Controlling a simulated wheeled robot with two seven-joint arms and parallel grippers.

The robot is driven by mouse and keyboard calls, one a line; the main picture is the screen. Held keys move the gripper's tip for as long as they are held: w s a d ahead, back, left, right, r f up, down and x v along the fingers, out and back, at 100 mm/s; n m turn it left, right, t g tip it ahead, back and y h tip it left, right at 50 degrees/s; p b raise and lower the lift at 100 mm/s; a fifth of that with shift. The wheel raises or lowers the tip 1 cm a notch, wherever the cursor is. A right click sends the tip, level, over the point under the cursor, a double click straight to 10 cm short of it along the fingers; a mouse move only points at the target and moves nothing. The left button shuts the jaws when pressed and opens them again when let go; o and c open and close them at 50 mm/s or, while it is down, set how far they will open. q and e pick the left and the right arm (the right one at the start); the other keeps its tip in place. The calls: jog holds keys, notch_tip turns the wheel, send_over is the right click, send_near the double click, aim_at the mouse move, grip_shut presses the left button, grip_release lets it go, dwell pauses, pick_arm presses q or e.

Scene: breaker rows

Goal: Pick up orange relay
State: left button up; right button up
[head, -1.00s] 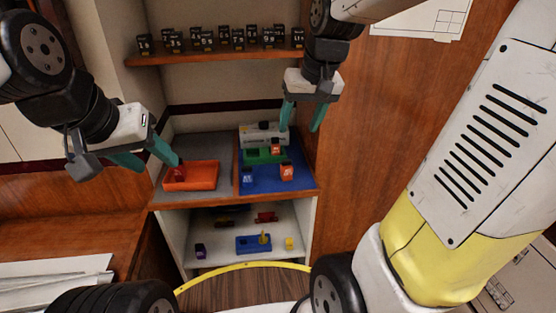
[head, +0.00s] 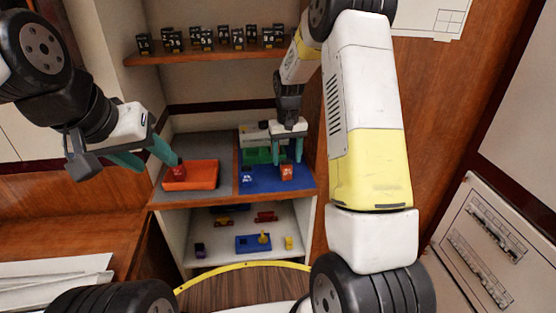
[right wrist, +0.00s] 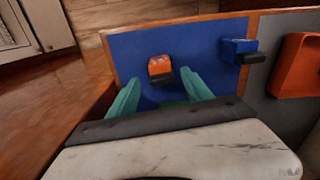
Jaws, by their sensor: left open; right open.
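The orange relay (head: 287,172) stands on the blue mat (head: 264,189) near its front right. In the right wrist view the orange relay (right wrist: 160,67) lies just beyond and between the fingertips. My right gripper (head: 288,157) is open and empty, with its fingers pointing down just above and behind the relay. It also shows in the right wrist view (right wrist: 160,80). I cannot tell whether a finger touches the relay. My left gripper (head: 158,161) is open beside the orange tray (head: 203,178), near a red relay (head: 177,172).
A blue relay (head: 246,174) stands left of the orange one; it shows in the right wrist view (right wrist: 237,47). A green block (head: 256,156) lies behind. A wooden side panel (head: 314,150) bounds the mat on the right. A shelf above (head: 220,55) holds several black relays.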

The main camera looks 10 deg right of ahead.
aim_at(286, 165)
notch_tip(286, 165, down, 5)
jog(key=shift+s+a, duration=0.1)
jog(key=shift+s, duration=0.05)
grip_shut()
